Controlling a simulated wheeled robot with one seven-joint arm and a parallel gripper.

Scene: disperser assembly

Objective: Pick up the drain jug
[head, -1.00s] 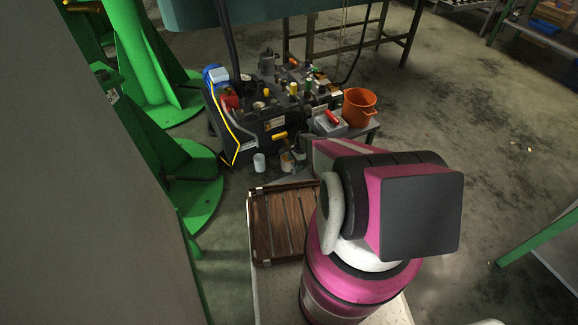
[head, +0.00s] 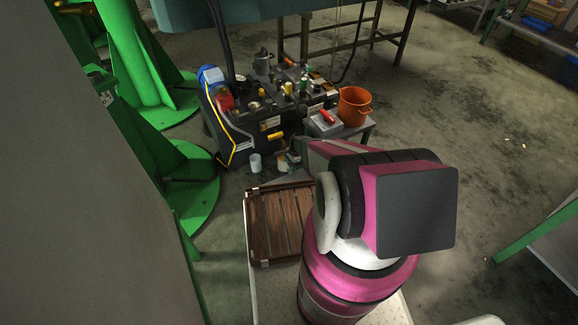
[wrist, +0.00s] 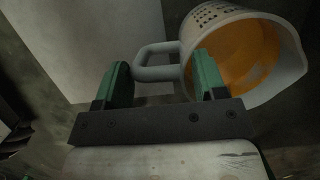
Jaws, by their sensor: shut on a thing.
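The drain jug (wrist: 235,45) is a pale jug with dark markings, a grey loop handle (wrist: 157,72) and orange inside. It lies tilted at the upper right of the wrist view. My gripper (wrist: 162,62) has two green fingers, one on each side of the handle, and is shut on it. The jug's body is beside the right finger. In the head view the jug (head: 283,161) is small, near the front of the dark machine, and my gripper is mostly hidden behind my arm.
A light blue cup (head: 255,163) stands just left of the jug. The dark machine (head: 262,118) with valves and hoses is behind. An orange bucket (head: 354,107) and a grey box with a red handle (head: 324,122) are to the right. A brown slatted rack (head: 275,222) is in front.

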